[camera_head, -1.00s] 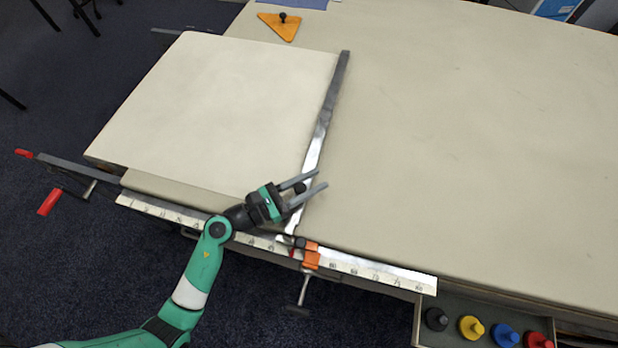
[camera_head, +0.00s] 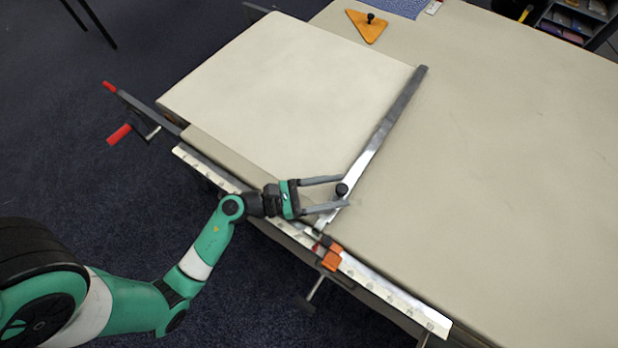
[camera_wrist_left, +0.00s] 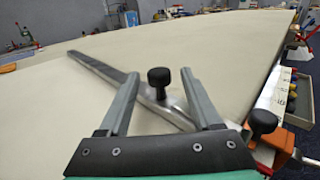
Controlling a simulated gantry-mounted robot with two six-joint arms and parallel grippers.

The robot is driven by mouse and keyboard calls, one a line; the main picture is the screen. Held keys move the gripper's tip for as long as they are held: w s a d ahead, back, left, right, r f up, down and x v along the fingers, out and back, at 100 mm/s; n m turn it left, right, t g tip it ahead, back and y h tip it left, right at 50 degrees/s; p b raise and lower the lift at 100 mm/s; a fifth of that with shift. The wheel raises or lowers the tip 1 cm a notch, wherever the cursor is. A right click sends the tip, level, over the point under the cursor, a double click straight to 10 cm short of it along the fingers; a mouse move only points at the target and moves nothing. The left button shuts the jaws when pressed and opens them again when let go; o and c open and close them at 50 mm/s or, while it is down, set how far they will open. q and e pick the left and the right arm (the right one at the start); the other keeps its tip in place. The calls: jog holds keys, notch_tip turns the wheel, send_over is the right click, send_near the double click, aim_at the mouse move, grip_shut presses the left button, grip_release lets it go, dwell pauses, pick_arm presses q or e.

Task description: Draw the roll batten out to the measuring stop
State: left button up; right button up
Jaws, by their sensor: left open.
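The roll batten (camera_head: 385,125) is a long grey metal bar along the right edge of the pale cloth (camera_head: 290,95). A black knob (camera_head: 342,190) stands up near its front end. My left gripper (camera_head: 345,192) is open, with one finger on each side of the knob. The left wrist view also shows the knob (camera_wrist_left: 159,78) between the two fingers, with visible gaps beside it. The measuring stop (camera_head: 331,256) is an orange clamp on the white ruler (camera_head: 395,297), just right of the batten's front end. My right gripper is not in view.
An orange triangle (camera_head: 366,28) with a black knob lies at the back. A red crank handle (camera_head: 119,134) sticks out at the table's left end. The table top (camera_head: 500,170) right of the batten is clear. The stop's clamp screw hangs below the front edge.

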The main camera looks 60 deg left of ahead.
pick_arm(q)
jog(key=v, duration=0.5)
jog(key=shift+s+a, duration=0.1)
jog(key=shift+s, duration=0.15)
jog(key=shift+s+a, duration=0.15)
jog(key=shift+s, duration=0.35)
